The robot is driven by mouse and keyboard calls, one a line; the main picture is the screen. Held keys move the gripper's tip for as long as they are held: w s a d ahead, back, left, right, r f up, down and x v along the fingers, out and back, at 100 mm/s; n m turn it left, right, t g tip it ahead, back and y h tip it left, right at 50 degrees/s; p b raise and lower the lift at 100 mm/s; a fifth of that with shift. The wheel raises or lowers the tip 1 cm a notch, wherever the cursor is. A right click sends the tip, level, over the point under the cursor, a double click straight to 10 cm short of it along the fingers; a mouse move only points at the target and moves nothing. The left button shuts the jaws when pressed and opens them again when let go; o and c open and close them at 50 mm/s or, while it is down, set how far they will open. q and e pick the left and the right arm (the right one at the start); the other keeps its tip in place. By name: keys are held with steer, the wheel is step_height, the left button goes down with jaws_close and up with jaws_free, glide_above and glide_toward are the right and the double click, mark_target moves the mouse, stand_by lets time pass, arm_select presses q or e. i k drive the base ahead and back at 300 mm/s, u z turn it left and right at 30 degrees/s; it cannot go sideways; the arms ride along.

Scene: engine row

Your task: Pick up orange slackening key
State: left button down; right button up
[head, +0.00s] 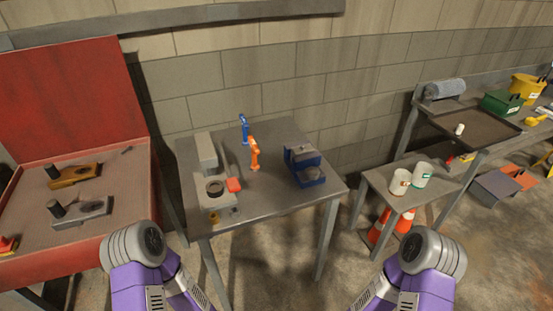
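A small upright orange tool (254,153), which looks like the orange slackening key, stands on the grey middle table (265,205). A similar blue tool (244,128) stands just behind it. I cannot tell from its shape alone that the orange tool is the key. An orange-yellow flat piece with a black knob (76,176) also lies in the open red case at the left. My two purple arms show at the bottom edge, well short of the orange tool. Neither gripper is in view.
The middle table also holds a grey machine with a red part (234,185) and a blue-grey vise-like block (304,166). The red case (75,100) is at left. White cans (400,182) stand on the right table, above orange cones (404,222).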

mark_target(255, 166)
steer(key=z, duration=1.2)
steer(key=i, duration=1.25)
steer(key=u, duration=2.25)
